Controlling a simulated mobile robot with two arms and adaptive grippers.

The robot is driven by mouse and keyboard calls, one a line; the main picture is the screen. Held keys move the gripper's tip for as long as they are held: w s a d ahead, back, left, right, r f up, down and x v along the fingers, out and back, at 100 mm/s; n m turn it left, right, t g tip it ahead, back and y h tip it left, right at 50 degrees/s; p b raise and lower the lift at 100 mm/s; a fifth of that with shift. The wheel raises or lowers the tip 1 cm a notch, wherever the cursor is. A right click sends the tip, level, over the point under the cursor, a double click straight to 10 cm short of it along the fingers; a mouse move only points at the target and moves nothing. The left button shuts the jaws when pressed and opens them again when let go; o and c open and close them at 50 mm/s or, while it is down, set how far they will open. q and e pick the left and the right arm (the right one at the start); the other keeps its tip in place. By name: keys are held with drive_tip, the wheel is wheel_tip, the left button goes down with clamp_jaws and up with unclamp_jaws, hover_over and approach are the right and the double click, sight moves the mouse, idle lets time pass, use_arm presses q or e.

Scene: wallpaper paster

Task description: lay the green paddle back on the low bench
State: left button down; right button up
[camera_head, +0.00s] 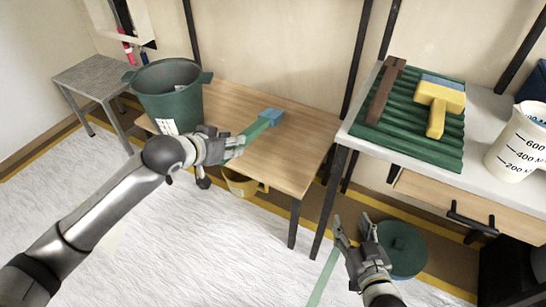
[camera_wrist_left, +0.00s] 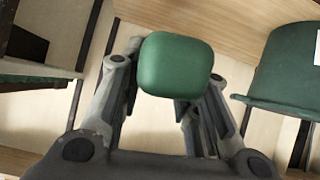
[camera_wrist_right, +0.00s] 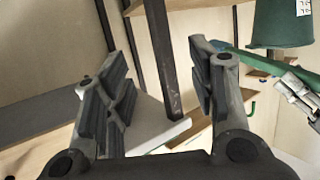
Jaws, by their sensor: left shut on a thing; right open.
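The green paddle (camera_head: 254,131), with a blue end (camera_head: 270,117), is in my left gripper (camera_head: 232,146). The gripper is shut around its green grip, and the blue end points away to the right over the low wooden bench (camera_head: 300,147). I cannot tell whether the paddle touches the bench top. In the left wrist view the rounded green end of the paddle (camera_wrist_left: 175,65) sits between the fingers. The paddle also shows in the right wrist view (camera_wrist_right: 258,63). My right gripper (camera_head: 356,236) is open and empty, low in front of the taller table.
A green bucket (camera_head: 172,92) stands at the bench's left end. The right table (camera_head: 479,172) bears a ribbed green tray (camera_head: 437,151), a yellow-handled brush (camera_head: 439,101) and a measuring bucket (camera_head: 519,145). A yellow container (camera_head: 239,184) and a round green container (camera_head: 402,250) are low down.

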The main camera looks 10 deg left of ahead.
use_arm(q)
drive_tip(key=w+f+m+t+h+b, duration=0.1)
drive_tip(key=w+f+t+b, duration=0.1)
drive_tip(key=f+b, duration=0.5)
drive_tip(key=shift+w+a+f+b, duration=0.35)
drive_tip(key=shift+w+f, duration=0.25)
drive_tip(key=shift+f, duration=0.3)
use_arm(e)
wheel_tip(320, 180, up, 11)
drive_tip(key=s+t+y, duration=0.1)
drive_tip(key=s+t, duration=0.1)
drive_tip(key=t, duration=0.2)
drive_tip(key=shift+f, duration=0.2)
